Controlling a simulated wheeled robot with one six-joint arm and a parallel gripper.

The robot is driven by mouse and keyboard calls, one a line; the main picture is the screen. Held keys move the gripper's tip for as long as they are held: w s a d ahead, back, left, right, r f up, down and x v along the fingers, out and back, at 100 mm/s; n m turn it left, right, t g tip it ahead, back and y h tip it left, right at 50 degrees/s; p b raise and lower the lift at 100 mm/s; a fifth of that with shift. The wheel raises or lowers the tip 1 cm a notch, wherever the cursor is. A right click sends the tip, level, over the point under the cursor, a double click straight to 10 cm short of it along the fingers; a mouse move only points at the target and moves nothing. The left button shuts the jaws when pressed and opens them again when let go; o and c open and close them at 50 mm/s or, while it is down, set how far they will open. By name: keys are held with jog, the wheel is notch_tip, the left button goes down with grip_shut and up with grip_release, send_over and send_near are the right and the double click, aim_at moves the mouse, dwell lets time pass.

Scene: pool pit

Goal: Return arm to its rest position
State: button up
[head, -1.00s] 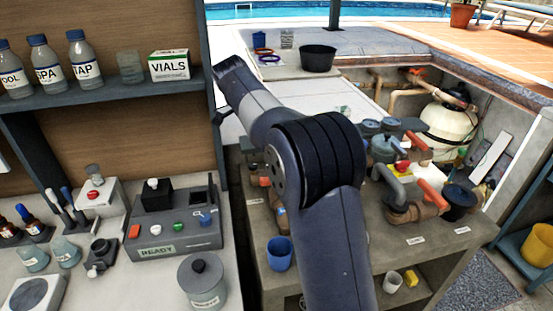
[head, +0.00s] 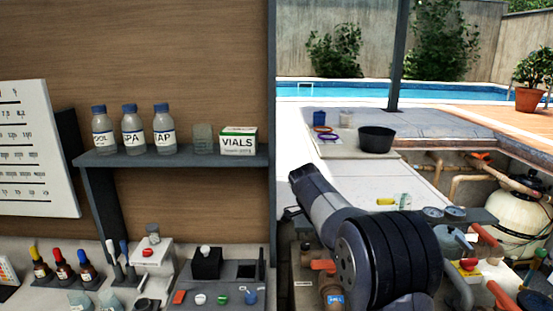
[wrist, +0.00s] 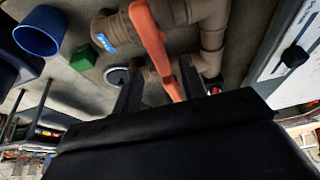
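My arm (head: 390,260) rises from the bottom of the head view and bends to the upper left, in front of the pump-pit counter. My gripper does not show in the head view. In the wrist view my gripper (wrist: 160,90) has two dark fingers standing apart with nothing held between them. An orange valve handle (wrist: 150,35) on brown pipes (wrist: 205,30) shows beyond the fingers. I cannot tell the exact gap between the handle and the fingertips. My gripper's dark body fills the lower part of that view.
A blue cup (wrist: 40,30) and a green block (wrist: 83,57) lie left of the pipes in the wrist view. In the head view a shelf (head: 180,158) with bottles and a vials box (head: 238,141) stands left. A black tub (head: 376,139) sits behind my arm.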

jog(key=x, duration=0.3)
jog(key=shift+d+f, duration=0.2)
jog(key=shift+f, duration=0.15)
jog(key=shift+a+r, duration=0.1)
jog(key=v, duration=1.1)
jog(key=x, duration=1)
jog(key=shift+s+f, duration=0.1)
jog(key=shift+f, duration=0.2)
jog(key=shift+d+f+n, duration=0.25)
jog(key=shift+d+n, duration=0.05)
jog(key=n, duration=0.1)
jog(key=n+t, duration=0.1)
jog(key=n, duration=0.1)
jog(key=shift+w+a+n+t, duration=0.1)
jog(key=shift+w+n+t, duration=0.15)
jog(key=shift+n+t, duration=0.05)
jog(key=shift+r, duration=0.1)
